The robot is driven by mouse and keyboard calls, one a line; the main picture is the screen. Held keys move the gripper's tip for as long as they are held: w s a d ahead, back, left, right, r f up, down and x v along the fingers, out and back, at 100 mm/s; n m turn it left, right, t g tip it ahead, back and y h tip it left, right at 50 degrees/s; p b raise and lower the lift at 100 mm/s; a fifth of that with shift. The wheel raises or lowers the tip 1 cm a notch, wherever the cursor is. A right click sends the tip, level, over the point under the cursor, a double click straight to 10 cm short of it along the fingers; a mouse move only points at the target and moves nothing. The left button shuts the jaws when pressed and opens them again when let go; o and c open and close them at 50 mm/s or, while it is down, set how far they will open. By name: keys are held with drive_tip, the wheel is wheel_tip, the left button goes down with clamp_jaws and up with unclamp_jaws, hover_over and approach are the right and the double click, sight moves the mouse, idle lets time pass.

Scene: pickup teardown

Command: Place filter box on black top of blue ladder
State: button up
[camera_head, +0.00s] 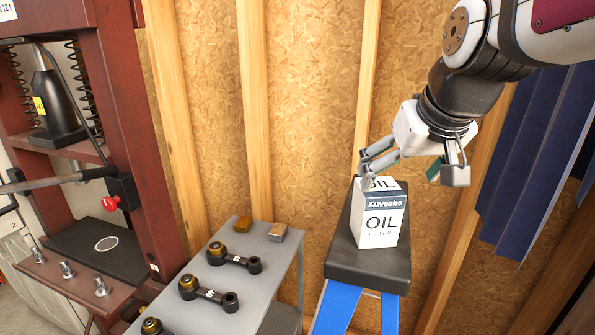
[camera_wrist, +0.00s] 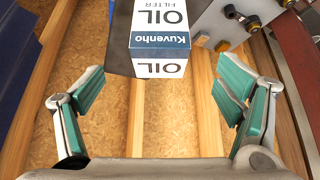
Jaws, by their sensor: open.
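The filter box (camera_head: 380,220) is white with a dark blue "Kuvenho" band and the word OIL. It stands upright on the black top (camera_head: 348,257) of the blue ladder (camera_head: 338,309). My gripper (camera_head: 408,175) is open and empty, just above and behind the box, with one finger close to the box's top edge. In the wrist view the box (camera_wrist: 160,45) shows at the top centre, beyond the spread teal finger pads of my gripper (camera_wrist: 160,95). It is apart from both pads there.
A grey table (camera_head: 262,247) to the left holds several dark link arms (camera_head: 233,259) and two small blocks (camera_head: 243,224). A red press frame (camera_head: 150,150) stands further left. An OSB wall (camera_head: 310,100) with wooden studs is behind. Blue hanging panels (camera_head: 535,150) are on the right.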

drive_tip(key=s+f, duration=0.2)
drive_tip(key=s, duration=0.6)
drive_tip(key=s+f+g, duration=0.1)
drive_tip(key=s+f, duration=0.2)
drive_tip(key=s, duration=0.5)
drive_tip(key=shift+s, duration=0.3)
drive_tip(key=shift+a, duration=0.1)
drive_tip(key=shift+c, duration=0.2)
